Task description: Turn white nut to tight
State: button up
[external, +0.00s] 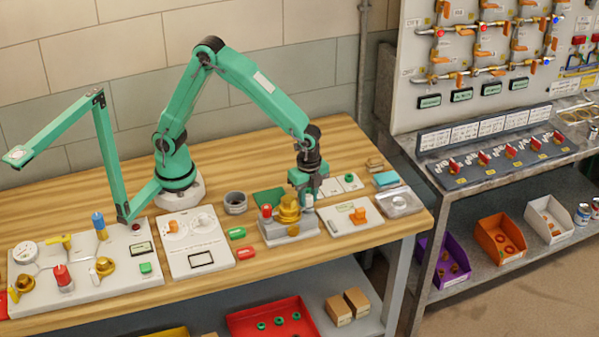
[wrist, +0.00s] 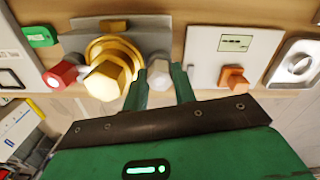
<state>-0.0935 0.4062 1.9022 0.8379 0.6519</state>
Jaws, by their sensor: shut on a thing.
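The white nut (wrist: 158,74) sits between my gripper's two green fingertips at the right end of a grey block (wrist: 165,30). It also shows as a small pale piece in the external view (external: 309,201). My gripper (wrist: 159,70) is shut on the white nut; in the external view my gripper (external: 308,188) reaches down from above at the block's right side. A large brass hex fitting (wrist: 105,80) is just left of the nut, and a red knob (wrist: 62,75) is at the block's left end. The nut's far side and any tight mark are hidden.
A white panel with an orange knob (external: 359,216) lies right of the block, with a metal tray (external: 399,203) beyond. Green (external: 236,233) and red (external: 247,253) pieces lie left of it. A lamp arm (external: 105,150) stands at left.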

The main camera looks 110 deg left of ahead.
jog(key=shift+w+r+m, duration=0.1)
jog(key=shift+m, duration=2.1)
jog(key=o, duration=1)
jog(key=shift+n, duration=0.3)
